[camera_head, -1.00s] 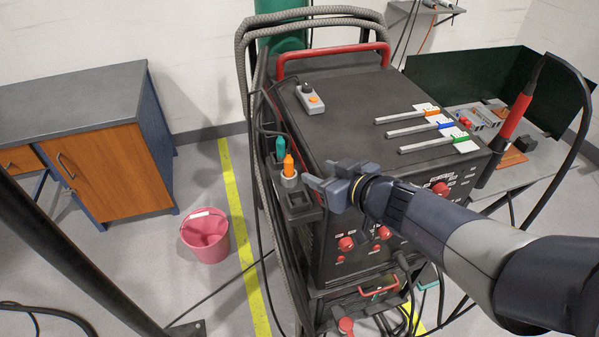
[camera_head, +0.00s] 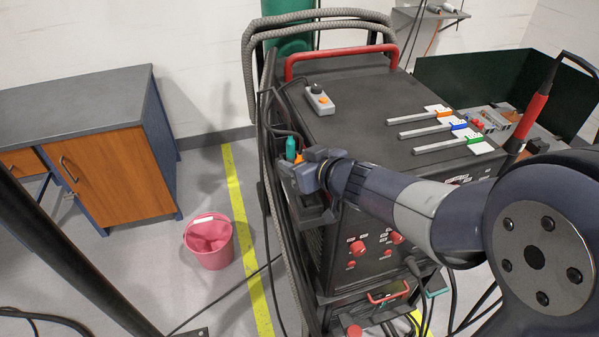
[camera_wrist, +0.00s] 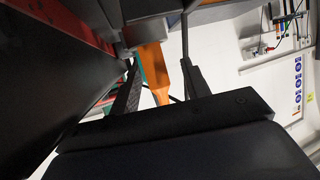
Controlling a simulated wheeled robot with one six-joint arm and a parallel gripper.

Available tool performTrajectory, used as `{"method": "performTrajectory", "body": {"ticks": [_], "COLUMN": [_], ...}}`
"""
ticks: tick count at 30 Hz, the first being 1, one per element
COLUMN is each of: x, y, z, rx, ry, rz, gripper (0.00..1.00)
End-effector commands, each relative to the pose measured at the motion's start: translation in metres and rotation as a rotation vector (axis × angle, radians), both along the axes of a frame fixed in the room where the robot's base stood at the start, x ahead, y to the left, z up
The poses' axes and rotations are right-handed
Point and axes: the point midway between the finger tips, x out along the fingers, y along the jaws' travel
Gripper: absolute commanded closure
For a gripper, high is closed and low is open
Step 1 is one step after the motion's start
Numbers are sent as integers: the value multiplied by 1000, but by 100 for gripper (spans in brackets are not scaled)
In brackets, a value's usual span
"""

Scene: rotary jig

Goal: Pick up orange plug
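The orange plug (camera_head: 298,157) stands in the rack on the left side of the black machine, mostly hidden behind my gripper (camera_head: 308,172) in the head view. In the wrist view the orange plug (camera_wrist: 153,68) shows between the two dark fingers of my gripper (camera_wrist: 160,85). The fingers are apart, with light gaps beside the plug's narrow end. I cannot tell whether either finger touches it. The plug's base is hidden in the head view.
A teal plug (camera_head: 291,148) stands close behind the orange one. Grey braided hoses (camera_head: 252,75) and cables run along the machine's left side. A control box (camera_head: 319,100) and several clamp-like bars lie on the machine top (camera_head: 365,120). A pink bucket (camera_head: 209,242) stands on the floor.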

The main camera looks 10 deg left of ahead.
Motion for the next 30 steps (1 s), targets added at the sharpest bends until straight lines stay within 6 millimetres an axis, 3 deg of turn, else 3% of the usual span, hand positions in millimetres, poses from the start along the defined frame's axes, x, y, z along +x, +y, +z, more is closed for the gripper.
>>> {"method": "performTrajectory", "body": {"ticks": [16, 25, 30], "x": [0, 0, 0], "y": [0, 0, 0], "z": [0, 2, 21], "rx": [0, 0, 0], "ry": [0, 0, -3], "rz": [0, 0, 0], "gripper": [99, 100, 100]}}
